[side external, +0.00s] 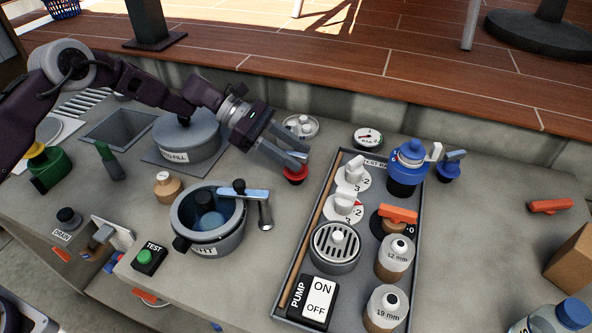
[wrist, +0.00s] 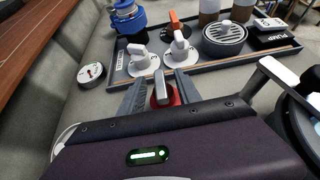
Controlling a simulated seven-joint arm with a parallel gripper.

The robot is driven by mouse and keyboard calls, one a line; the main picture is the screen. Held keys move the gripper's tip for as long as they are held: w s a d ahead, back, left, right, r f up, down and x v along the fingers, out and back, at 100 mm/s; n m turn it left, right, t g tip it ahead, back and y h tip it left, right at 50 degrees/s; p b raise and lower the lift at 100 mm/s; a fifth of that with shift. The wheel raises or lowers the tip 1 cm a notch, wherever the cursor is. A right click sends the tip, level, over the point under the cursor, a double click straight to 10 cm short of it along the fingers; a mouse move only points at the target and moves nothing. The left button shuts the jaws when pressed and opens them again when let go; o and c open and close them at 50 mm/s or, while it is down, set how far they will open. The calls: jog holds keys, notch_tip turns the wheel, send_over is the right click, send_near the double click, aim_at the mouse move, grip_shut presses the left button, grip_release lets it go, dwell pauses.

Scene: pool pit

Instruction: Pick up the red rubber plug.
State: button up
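The red rubber plug (side external: 295,177) sits on the grey counter just left of the long grey tray, partly hidden under my fingers in the side view. In the wrist view its red body (wrist: 174,99) and upright grey grip (wrist: 162,88) show between my fingers. My gripper (side external: 304,161) reaches down to it from the upper left. In the wrist view my gripper (wrist: 162,83) is open, with one finger on each side of the grey grip and small gaps visible. Whether the lower fingertips touch the plug is hidden.
The tray (side external: 284,282) on the right holds white knobs (side external: 351,172), a round drain grate (side external: 335,247) and a pump switch (side external: 307,299). A pot (side external: 209,219) with a lever stands at the lower left. A pressure gauge (side external: 367,138) and white-capped dish (side external: 300,126) stand behind.

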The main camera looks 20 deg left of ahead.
jog(key=shift+d+f, duration=0.2)
jog(key=shift+d, duration=0.2)
jog(key=c, duration=0.8)
grip_shut()
jog(key=shift+a+f, duration=0.2)
